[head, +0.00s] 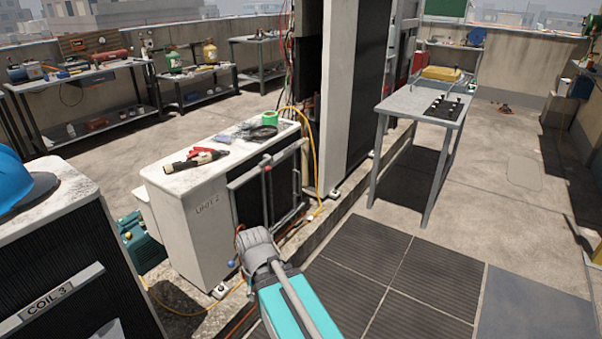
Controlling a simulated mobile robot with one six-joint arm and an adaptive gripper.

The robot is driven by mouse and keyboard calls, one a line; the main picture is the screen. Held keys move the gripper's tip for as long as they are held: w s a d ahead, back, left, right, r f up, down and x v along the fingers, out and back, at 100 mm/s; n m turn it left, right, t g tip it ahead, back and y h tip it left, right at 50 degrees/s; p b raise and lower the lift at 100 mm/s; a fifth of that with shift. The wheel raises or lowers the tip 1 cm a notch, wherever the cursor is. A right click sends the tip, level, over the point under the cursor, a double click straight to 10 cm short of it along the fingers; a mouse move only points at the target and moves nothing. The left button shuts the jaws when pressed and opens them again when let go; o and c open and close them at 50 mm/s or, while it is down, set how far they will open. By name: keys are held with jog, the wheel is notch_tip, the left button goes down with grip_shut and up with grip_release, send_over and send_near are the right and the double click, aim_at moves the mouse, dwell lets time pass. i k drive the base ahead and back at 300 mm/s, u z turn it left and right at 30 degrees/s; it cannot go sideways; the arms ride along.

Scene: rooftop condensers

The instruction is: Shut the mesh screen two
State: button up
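The white condenser cabinet marked UNIT 2 (197,232) stands left of centre in the head view. On its right-hand face is a dark mesh panel (247,205) with a grey rail (255,173) across its top, which I take as mesh screen two. I cannot tell how far the screen stands from the cabinet. My teal and grey arm reaches up from the bottom, its grey end in front of the cabinet's lower part. My gripper's fingers do not show.
Tools and a green tape roll (270,118) lie on the cabinet top. COIL 3 (50,300) with a blue helmet (20,180) stands at left. A grey table (425,105) stands at right. Dark floor mats (390,260) in front are clear.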

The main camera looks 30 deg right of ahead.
aim_at(271, 228)
jog(key=z, duration=0.25)
jog(key=i, duration=1.1)
jog(key=z, duration=0.05)
